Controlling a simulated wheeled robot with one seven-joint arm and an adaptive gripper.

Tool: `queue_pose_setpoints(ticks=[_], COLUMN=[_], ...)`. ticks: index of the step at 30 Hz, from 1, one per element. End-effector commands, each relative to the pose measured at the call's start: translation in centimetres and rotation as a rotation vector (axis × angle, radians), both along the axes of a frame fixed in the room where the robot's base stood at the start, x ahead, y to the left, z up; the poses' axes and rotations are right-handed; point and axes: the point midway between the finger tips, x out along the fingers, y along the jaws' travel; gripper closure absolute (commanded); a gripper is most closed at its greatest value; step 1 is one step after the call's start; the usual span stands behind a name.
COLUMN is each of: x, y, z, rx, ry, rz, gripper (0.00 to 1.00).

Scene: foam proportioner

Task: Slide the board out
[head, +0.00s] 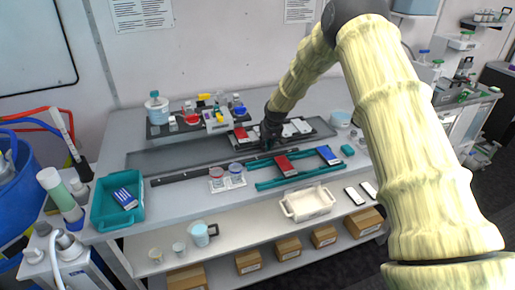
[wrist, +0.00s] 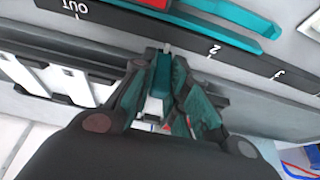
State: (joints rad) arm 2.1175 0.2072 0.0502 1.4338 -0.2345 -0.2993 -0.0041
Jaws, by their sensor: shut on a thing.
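My gripper (head: 268,140) is at the dark long panel at the back of the bench. In the wrist view my gripper (wrist: 163,85) is shut on a small teal tab (wrist: 162,74), which has a pale pin at its tip. A dark strip (wrist: 245,64) marked "OUT", "2" and "3" runs just beyond the fingertips. In the head view this dark strip (head: 190,173) lies along the panel's front. I cannot tell where the board's edges are; the fingers and arm hide part of it.
Teal rails (head: 270,183) with red and blue cards lie in front. Two small cups (head: 227,178) stand left of them. A teal bin (head: 103,212) sits at the left.

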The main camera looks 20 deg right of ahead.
Motion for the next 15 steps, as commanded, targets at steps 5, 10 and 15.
queue_pose_setpoints(ticks=[5, 10, 15], x=[0.2, 0.3, 0.3], y=[-4.1, -7.2, -9.2], z=[-0.3, -0.2, -0.1], rx=[0.001, 0.000, 0.000], ry=[-0.002, -0.001, -0.002], rz=[-0.005, -0.003, -0.001], gripper=[1.00, 1.00, 1.00])
